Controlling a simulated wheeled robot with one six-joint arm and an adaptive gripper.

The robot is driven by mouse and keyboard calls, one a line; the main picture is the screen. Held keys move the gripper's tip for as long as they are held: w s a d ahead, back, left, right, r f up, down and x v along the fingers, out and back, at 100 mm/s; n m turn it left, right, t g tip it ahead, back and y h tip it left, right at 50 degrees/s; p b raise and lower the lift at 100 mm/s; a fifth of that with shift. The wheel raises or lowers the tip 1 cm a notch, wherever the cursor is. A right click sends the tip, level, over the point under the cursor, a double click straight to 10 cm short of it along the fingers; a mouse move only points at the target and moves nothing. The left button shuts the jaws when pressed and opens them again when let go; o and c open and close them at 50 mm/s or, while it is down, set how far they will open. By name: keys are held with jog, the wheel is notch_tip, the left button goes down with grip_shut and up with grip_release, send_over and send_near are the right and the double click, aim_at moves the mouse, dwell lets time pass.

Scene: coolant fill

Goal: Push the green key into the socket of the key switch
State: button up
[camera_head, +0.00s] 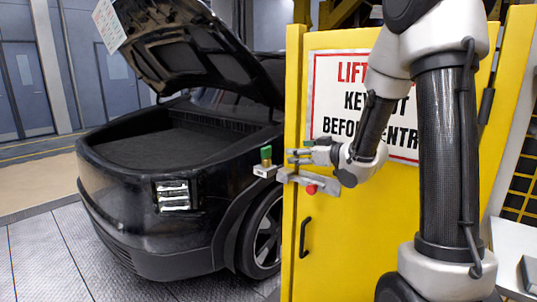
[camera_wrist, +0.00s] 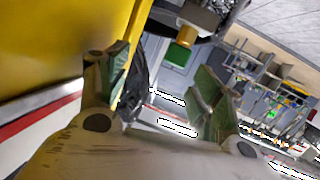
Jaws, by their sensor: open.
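The green key (camera_head: 266,153) stands upright with its green end on top and a brass-coloured part below, on a small grey block (camera_head: 265,171) at the left edge of the yellow panel. My gripper (camera_head: 297,156) is open and empty, just right of the key and pointing left at it. In the wrist view the green key (camera_wrist: 179,54) shows beyond the open fingers of my gripper (camera_wrist: 160,92), apart from both. I cannot tell how deep the key sits in the block. A grey bracket with a red button (camera_head: 311,189) is below my gripper; no socket opening is visible.
The yellow panel (camera_head: 340,240) with a warning sign (camera_head: 325,105) and a black handle (camera_head: 304,237) stands close behind and below my gripper. A black car (camera_head: 130,225) with its hood up is at the left. Open air lies around the key's top.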

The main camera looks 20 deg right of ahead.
aim_at(268, 149)
jog(key=w+a+y, duration=0.1)
jog(key=w+a, duration=0.1)
jog(key=w+a+f+y, duration=0.1)
jog(key=w, duration=0.1)
jog(key=w+a+y, duration=0.1)
jog(key=w+a, duration=0.1)
jog(key=shift+w+a+f+n+t+y, duration=0.2)
jog(key=shift+w+a+n+t+y, duration=0.1)
jog(key=shift+y, duration=0.1)
jog(key=x, duration=0.5)
jog(key=shift+s+a+f, duration=0.1)
jog(key=shift+s+a, duration=0.05)
jog(key=shift+a, duration=0.1)
jog(key=c, duration=1.2)
jog(key=shift+c, duration=0.2)
